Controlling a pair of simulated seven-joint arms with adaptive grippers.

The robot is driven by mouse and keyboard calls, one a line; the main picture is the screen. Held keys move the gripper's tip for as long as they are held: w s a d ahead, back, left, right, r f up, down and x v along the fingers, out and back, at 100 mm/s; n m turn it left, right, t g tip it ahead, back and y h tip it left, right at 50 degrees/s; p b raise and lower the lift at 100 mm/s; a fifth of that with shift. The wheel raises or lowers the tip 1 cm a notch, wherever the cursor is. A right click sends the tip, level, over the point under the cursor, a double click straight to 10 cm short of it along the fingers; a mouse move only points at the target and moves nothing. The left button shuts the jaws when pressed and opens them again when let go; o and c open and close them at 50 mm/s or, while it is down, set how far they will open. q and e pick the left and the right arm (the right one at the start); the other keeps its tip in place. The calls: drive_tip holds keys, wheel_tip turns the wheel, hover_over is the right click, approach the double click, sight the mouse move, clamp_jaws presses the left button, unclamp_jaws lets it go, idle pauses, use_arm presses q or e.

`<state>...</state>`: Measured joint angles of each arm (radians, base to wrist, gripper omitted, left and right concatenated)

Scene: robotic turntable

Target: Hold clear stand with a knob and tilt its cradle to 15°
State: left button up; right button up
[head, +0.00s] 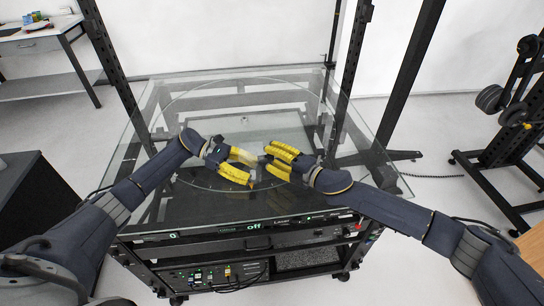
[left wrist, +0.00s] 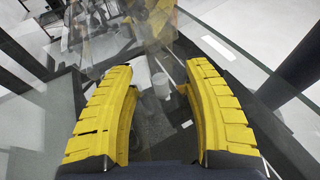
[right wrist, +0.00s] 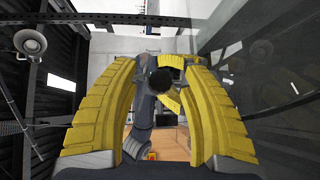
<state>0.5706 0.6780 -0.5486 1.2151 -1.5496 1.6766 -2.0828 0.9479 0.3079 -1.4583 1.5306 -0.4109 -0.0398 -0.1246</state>
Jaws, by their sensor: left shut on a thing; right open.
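The clear stand (left wrist: 152,28) is see-through and hard to outline; in the left wrist view it stands between and beyond the yellow fingers. My left gripper (head: 251,170) is shut on the stand above the glass turntable; it also shows in the left wrist view (left wrist: 160,78). A dark round knob (right wrist: 159,80) shows in the right wrist view, between the fingers of my right gripper (right wrist: 160,68). That gripper (head: 272,161) is open around the knob, close to the left fingertips; contact cannot be told. The cradle and its angle cannot be made out.
The glass top (head: 185,100) with its round turntable lies under both grippers. Dark upright posts (head: 345,85) rise behind it. A weight rack (head: 505,120) stands at right, a grey table (head: 35,45) at far left. The front panel reads "off". The back of the glass is free.

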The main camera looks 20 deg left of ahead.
use_arm(q)
drive_tip(key=shift+s+f, duration=0.1)
drive_tip(key=shift+f, duration=0.1)
use_arm(e)
drive_tip(key=v, duration=1.1)
drive_tip(key=shift+d, duration=0.25)
drive_tip(key=shift+s, duration=0.15)
use_arm(q)
drive_tip(key=o, duration=0.9)
drive_tip(key=shift+r, duration=0.1)
drive_tip(key=shift+o, duration=0.2)
